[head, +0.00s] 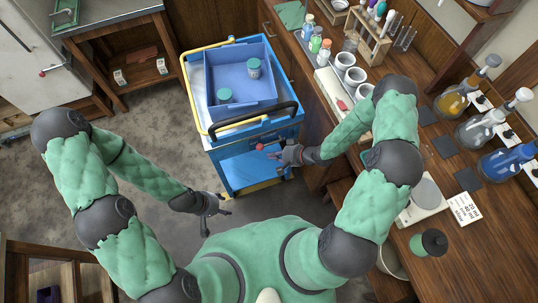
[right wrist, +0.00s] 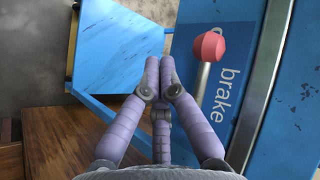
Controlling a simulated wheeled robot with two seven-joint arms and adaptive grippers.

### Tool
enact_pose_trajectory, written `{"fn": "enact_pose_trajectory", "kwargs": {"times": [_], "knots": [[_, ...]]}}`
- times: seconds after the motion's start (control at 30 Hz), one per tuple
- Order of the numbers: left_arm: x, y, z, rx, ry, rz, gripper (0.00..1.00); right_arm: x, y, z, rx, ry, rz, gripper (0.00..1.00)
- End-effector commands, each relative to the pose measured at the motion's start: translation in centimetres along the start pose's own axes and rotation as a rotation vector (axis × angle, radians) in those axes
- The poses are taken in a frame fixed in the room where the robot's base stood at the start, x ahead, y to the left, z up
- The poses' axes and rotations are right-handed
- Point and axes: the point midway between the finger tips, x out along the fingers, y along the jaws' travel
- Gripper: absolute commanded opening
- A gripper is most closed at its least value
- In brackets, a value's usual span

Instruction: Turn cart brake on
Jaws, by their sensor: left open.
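The blue cart (head: 290,127) stands at centre in the head view, with a yellow rail and a black handle. Its brake lever has a red knob (head: 260,146) on the near side. In the right wrist view the red knob (right wrist: 208,47) tops a metal rod on a blue panel lettered "brake" (right wrist: 224,93). My right gripper (head: 278,155) is just right of the knob in the head view. In the right wrist view its fingertips (right wrist: 160,65) are together, empty, left of the lever; contact is not clear. My left gripper (head: 222,205) is open and empty, left of the cart's lower front.
A blue bin (head: 240,73) with two lidded jars rides on the cart. A wooden bench (head: 450,270) with bottles, flasks and a tube rack runs along the right, close to my right arm. A wooden shelf unit (head: 125,45) stands at back left. Floor left of the cart is clear.

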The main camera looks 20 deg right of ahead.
Motion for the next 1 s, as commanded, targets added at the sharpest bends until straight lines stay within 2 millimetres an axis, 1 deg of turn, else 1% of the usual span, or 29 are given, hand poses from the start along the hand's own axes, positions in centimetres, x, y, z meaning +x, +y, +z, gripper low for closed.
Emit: {"fn": "enact_pose_trajectory", "kwargs": {"times": [0.03,0.2,0.3,0.43,0.5,0.63,1.0], "knots": [[0.0,0.0,0.0,0.000,0.000,0.000,0.56,-1.2,0.1,-0.2,0.001,0.005,0.002,0.00],[0.0,0.0,0.0,0.000,0.000,0.000,0.56,-4.6,0.1,-0.1,0.001,0.004,0.002,0.00],[0.0,0.0,0.0,0.000,0.000,0.000,0.56,-6.4,0.1,-0.1,0.002,0.003,0.002,0.00],[0.0,0.0,0.0,0.000,0.000,0.000,0.56,-8.1,0.1,-0.1,0.000,0.003,0.002,0.00],[0.0,0.0,0.0,0.000,0.000,0.000,0.56,-8.7,0.0,0.0,0.000,0.001,0.001,0.00],[0.0,0.0,0.0,0.000,0.000,0.000,0.56,-9.3,0.0,0.0,0.000,0.000,0.001,0.00],[0.0,0.0,0.0,0.000,0.000,0.000,0.56,-9.3,0.0,0.0,0.000,0.000,0.000,0.00]]}}
